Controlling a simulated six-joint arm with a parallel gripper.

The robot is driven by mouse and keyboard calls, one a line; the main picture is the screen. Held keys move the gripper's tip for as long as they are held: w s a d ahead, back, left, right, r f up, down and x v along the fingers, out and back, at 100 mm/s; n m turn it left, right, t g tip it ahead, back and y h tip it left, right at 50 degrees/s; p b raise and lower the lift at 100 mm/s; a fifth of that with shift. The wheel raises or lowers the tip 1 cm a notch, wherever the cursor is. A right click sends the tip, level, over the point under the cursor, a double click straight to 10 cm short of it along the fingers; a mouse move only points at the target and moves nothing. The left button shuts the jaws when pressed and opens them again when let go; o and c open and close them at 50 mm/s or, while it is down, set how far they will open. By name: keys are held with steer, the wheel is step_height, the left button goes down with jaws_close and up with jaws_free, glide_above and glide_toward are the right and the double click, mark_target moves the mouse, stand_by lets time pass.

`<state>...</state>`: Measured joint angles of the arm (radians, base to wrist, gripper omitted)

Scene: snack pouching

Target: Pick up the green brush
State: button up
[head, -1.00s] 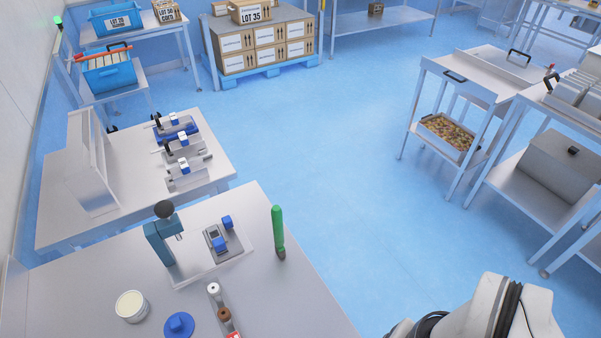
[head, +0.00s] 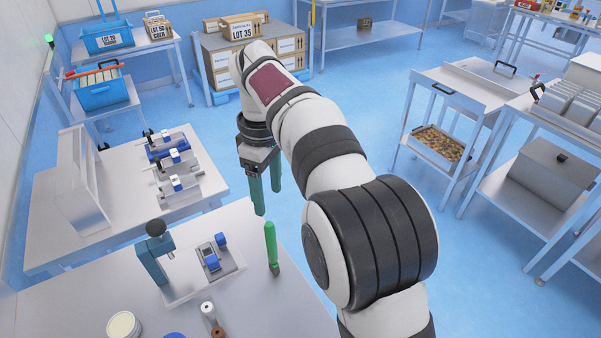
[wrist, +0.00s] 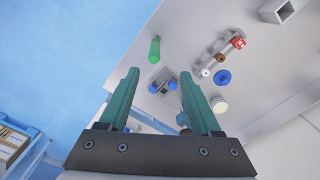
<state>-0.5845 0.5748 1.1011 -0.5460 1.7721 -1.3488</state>
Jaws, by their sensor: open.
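My gripper (head: 268,198) has two green fingers pointing down, apart and empty, above and behind the brush in the head view. My gripper (wrist: 158,80) shows its fingers spread wide in the wrist view. Nothing touches the brush.
Left of the brush are a grey and blue fixture (head: 213,258) and a teal press (head: 155,255). Nearer stand a rack with spools (head: 211,320) and a white-topped tub (head: 123,328). A second table (head: 110,200) with clamp devices is behind. Blue floor is open to the right.

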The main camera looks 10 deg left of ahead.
mark_target(270, 237)
steer(key=shift+n, duration=0.3)
steer(key=f, duration=1)
steer(key=w+a+f, duration=0.1)
steer(key=f, duration=0.5)
steer(key=shift+a, duration=0.1)
steer(key=shift+w, duration=0.1)
jaws_close()
